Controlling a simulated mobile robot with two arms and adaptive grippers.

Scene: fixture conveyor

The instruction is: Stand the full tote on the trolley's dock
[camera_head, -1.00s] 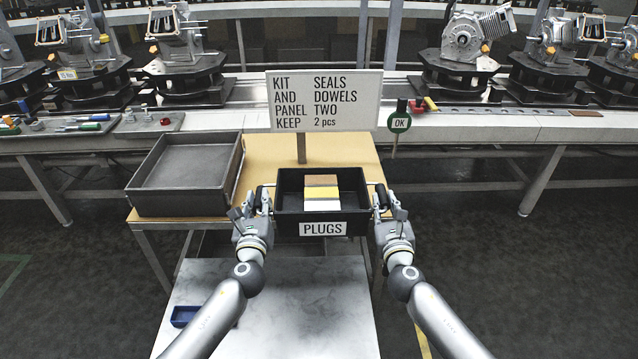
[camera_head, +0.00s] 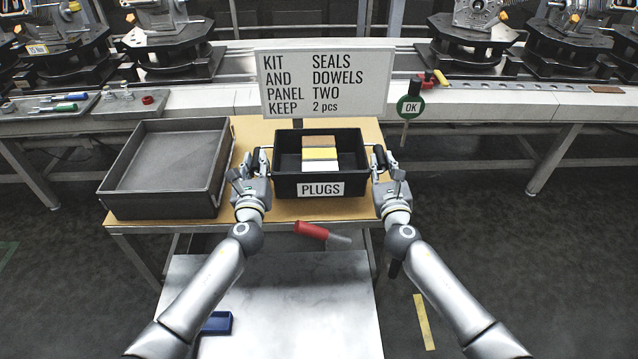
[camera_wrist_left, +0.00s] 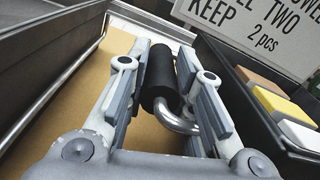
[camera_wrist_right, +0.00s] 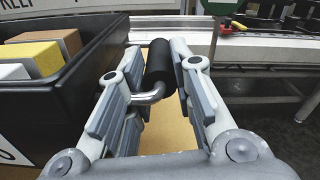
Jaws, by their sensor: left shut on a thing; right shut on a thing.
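The black tote (camera_head: 288,188), labelled PLUGS, holds brown, yellow and white blocks (camera_head: 320,153). It is level over the front of a tan-topped stand (camera_head: 240,213); I cannot tell if its base touches. My left gripper (camera_head: 256,165) is shut on its left handle, a black grip on a bent metal bar (camera_wrist_left: 158,82). My right gripper (camera_head: 381,165) is shut on its right handle (camera_wrist_right: 159,64). The tote hides the stand's top beneath it. I cannot pick out a marked dock on the stand.
A large empty grey tray (camera_head: 118,198) stands left of the tote. A sign (camera_head: 325,83) stands behind it, with a green OK marker (camera_head: 410,107) to the right. A red-handled tool (camera_head: 312,230) and blue bin (camera_head: 217,323) are nearer, by a white marbled surface (camera_head: 290,300). The conveyor (camera_head: 220,99) runs behind.

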